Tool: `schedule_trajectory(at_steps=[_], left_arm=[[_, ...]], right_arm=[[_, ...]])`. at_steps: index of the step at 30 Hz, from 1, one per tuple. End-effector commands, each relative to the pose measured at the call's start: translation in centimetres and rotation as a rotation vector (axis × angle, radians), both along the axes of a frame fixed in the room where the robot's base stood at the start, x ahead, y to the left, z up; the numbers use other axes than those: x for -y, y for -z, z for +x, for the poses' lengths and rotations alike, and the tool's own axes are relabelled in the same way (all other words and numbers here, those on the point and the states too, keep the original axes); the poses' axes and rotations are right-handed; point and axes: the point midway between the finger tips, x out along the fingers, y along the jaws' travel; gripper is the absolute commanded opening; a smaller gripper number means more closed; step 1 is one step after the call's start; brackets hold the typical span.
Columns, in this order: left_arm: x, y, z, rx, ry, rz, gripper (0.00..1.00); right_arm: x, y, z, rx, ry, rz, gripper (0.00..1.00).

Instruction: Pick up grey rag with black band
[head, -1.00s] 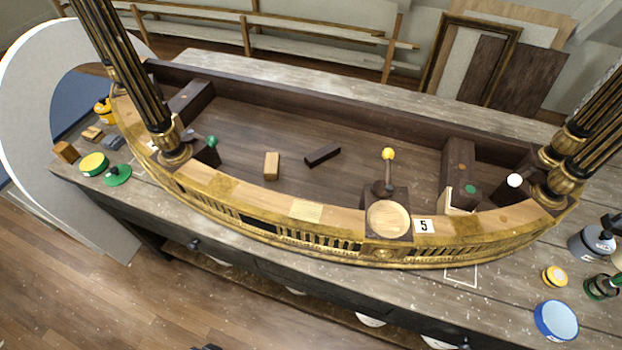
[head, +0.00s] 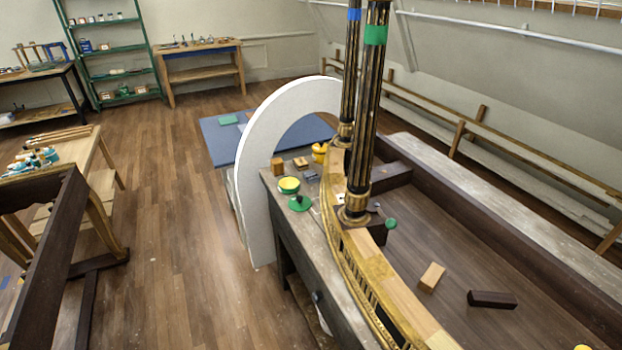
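A small grey-blue piece (head: 311,176) lies at the left end of the grey workbench (head: 283,215), among other small things. It could be the grey rag, but it is too small for me to make out a black band. A tan piece with a darker stripe (head: 300,163) lies just behind it. Neither of my grippers is in view.
A yellow-and-green tin (head: 289,186), green knobbed disc (head: 299,203), wooden block (head: 277,165) and yellow pot (head: 320,152) crowd the bench end. A white arch (head: 246,190) stands beside it; gilt columns (head: 365,120) rise close by. Open floor (head: 185,220) lies left.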

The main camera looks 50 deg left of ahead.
Motion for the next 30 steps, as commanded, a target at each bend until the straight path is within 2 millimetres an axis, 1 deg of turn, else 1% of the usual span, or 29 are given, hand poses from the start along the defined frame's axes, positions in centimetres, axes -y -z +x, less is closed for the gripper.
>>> schedule_trajectory(at_steps=[6,24,30], left_arm=[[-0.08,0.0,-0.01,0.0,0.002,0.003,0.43],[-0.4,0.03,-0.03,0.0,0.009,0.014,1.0],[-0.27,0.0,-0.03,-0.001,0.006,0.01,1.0]], right_arm=[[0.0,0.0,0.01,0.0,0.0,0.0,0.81],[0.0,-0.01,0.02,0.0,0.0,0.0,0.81],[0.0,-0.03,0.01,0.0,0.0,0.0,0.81]])
